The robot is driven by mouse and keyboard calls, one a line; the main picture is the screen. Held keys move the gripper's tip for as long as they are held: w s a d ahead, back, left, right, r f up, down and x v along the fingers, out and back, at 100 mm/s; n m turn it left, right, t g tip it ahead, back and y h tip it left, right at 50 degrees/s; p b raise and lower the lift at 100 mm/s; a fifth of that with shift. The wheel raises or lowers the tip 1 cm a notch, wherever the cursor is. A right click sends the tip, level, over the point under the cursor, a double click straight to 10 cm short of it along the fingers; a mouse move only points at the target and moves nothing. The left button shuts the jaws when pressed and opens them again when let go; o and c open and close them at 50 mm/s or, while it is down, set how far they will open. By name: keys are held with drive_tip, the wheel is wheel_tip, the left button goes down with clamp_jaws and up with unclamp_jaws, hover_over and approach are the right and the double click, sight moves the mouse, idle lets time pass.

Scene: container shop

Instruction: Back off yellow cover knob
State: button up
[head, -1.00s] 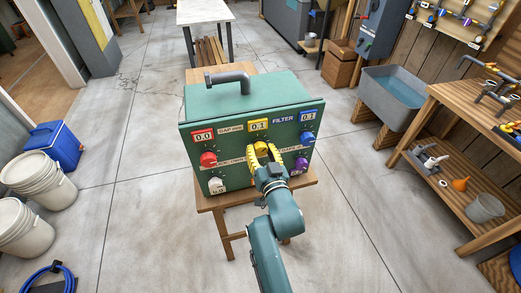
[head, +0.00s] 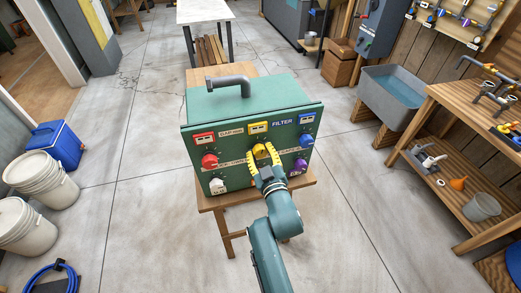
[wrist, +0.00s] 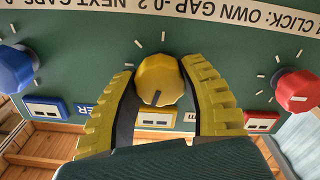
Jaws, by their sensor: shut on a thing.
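The yellow cover knob (head: 259,150) sits mid-panel on a green box (head: 237,158), below a yellow-framed display (head: 258,127). My gripper (head: 264,159) reaches it from the front. In the wrist view, which is upside down, the yellow knob (wrist: 159,80) has a dark pointer line aimed down toward its display (wrist: 157,119). The ribbed yellow fingers of my gripper (wrist: 160,88) are shut on the knob, one on each side. The numbers on the displays are too small to read.
A red knob (head: 210,161) and a blue knob (head: 306,140) flank the yellow one. A white knob (head: 217,186) and a purple knob (head: 300,166) sit lower. The box stands on a wooden table (head: 213,201). White buckets (head: 40,178) stand left.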

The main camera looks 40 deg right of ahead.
drive_tip(key=shift+n+p, duration=0.35)
drive_tip(key=shift+n, duration=0.85)
drive_tip(key=shift+f, duration=0.1)
drive_tip(key=o, duration=1.2)
drive_tip(key=v, duration=1.2)
